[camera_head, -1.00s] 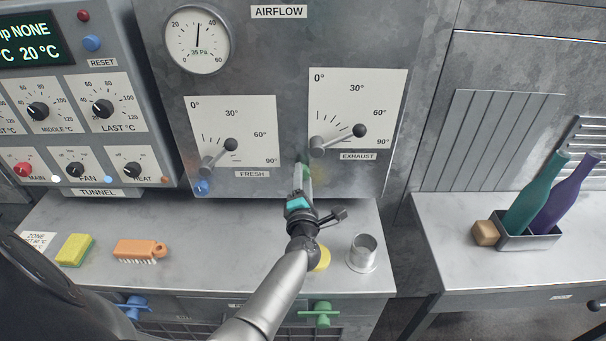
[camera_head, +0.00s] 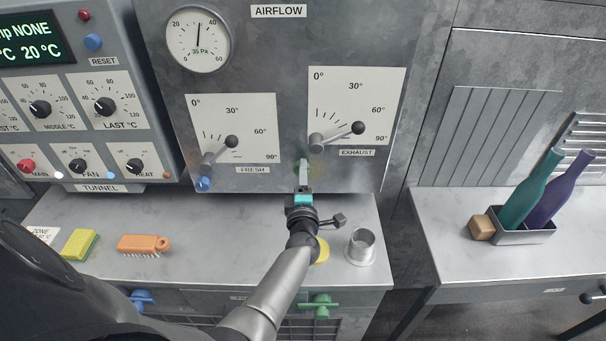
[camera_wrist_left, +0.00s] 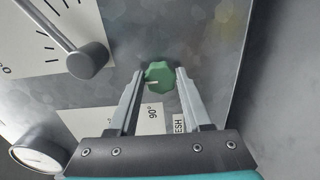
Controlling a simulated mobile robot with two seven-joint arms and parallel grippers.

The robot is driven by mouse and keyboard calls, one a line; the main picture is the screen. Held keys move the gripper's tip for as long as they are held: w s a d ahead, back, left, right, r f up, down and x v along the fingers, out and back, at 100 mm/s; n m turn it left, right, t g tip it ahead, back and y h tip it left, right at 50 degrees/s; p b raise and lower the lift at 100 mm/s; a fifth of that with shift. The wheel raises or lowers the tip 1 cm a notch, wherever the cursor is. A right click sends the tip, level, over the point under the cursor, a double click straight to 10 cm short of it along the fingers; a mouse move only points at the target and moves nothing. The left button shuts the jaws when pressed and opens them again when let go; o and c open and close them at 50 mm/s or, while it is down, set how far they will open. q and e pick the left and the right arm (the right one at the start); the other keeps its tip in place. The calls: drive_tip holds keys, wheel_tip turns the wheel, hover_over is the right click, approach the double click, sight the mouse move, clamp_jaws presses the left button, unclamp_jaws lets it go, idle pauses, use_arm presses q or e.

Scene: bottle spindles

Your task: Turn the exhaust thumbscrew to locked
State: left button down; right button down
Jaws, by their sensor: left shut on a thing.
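The exhaust thumbscrew is a small green lobed knob (camera_wrist_left: 160,76) with a white mark pointing left in the left wrist view. It sits on the grey airflow panel below the exhaust dial (camera_head: 356,104). In the head view my left gripper (camera_head: 303,166) covers most of it. My left gripper also shows in the left wrist view (camera_wrist_left: 161,75), with one finger on each side of the thumbscrew, shut on it. The exhaust lever (camera_head: 337,135) points from its dark knob down to the left. My right gripper is not in view.
A blue thumbscrew (camera_head: 203,184) sits below the fresh dial (camera_head: 233,126). On the counter below are a metal cup (camera_head: 361,247), an orange brush (camera_head: 143,244) and a yellow-green sponge (camera_head: 79,244). Two bottles (camera_head: 545,190) stand in a tray at the right.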

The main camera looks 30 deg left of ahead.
use_arm(q)
drive_tip(key=shift+c, duration=1.8)
unclamp_jaws()
drive_tip(key=shift+s, duration=0.1)
drive_tip(key=p+v, duration=0.4)
drive_tip(key=v, duration=1.1)
